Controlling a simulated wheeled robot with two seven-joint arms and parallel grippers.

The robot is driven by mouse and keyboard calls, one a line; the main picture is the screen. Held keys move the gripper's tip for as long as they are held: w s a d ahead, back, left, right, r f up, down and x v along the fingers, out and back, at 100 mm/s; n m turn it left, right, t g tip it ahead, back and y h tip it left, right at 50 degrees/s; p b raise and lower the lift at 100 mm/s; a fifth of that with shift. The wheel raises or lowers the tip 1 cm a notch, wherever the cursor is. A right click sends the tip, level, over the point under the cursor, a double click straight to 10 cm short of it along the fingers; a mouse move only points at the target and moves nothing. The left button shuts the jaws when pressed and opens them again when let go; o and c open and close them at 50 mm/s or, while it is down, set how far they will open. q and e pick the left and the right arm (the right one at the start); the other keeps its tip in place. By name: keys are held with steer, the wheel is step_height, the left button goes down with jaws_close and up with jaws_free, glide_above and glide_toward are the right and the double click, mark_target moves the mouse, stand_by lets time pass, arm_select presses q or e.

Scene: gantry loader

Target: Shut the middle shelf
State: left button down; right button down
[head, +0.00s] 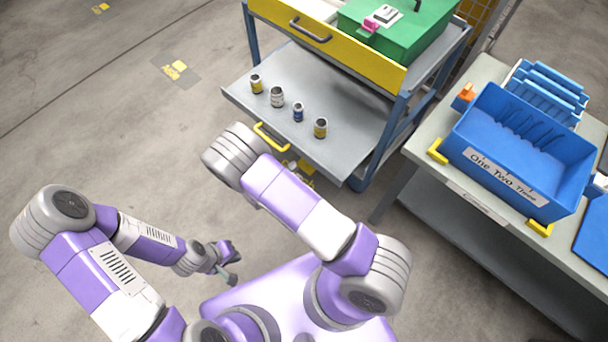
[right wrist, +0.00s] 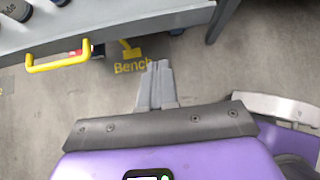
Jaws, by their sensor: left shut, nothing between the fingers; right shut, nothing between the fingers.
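The middle shelf (head: 245,97) is a grey tray pulled out of the blue-framed cart. Its yellow handle (head: 270,137) is on the front edge, and it also shows at upper left in the right wrist view (right wrist: 58,66). Several small cans (head: 277,97) stand upright on the shelf. My right gripper (right wrist: 157,66) is shut and empty, to the right of the handle and apart from it; in the head view my own right arm mostly hides it. My left gripper (head: 230,268) is shut and empty, low over the floor and away from the cart.
Above the shelf is a yellow-fronted top drawer (head: 335,50) with a green case (head: 410,30). A side table (head: 425,130) with a blue bin (head: 470,120) stands at right. Open floor lies to the left. Yellow "Bench" floor lettering (right wrist: 132,67) shows below the shelf edge.

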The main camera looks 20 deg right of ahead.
mark_target(320, 166)
steer(key=shift+w+d+r+b+x, duration=0.1)
steer(key=shift+d+r+b+x, duration=0.35)
steer(key=shift+x, duration=1.5)
steer(key=shift+w+d+r+b+x, duration=0.15)
steer(key=shift+b+x, duration=0.4)
steer(key=shift+x, duration=1.4)
steer(key=shift+d+r+b+x, duration=0.4)
steer(key=shift+b+x, duration=0.1)
steer(key=shift+x, duration=1.45)
steer(key=shift+d, duration=0.1)
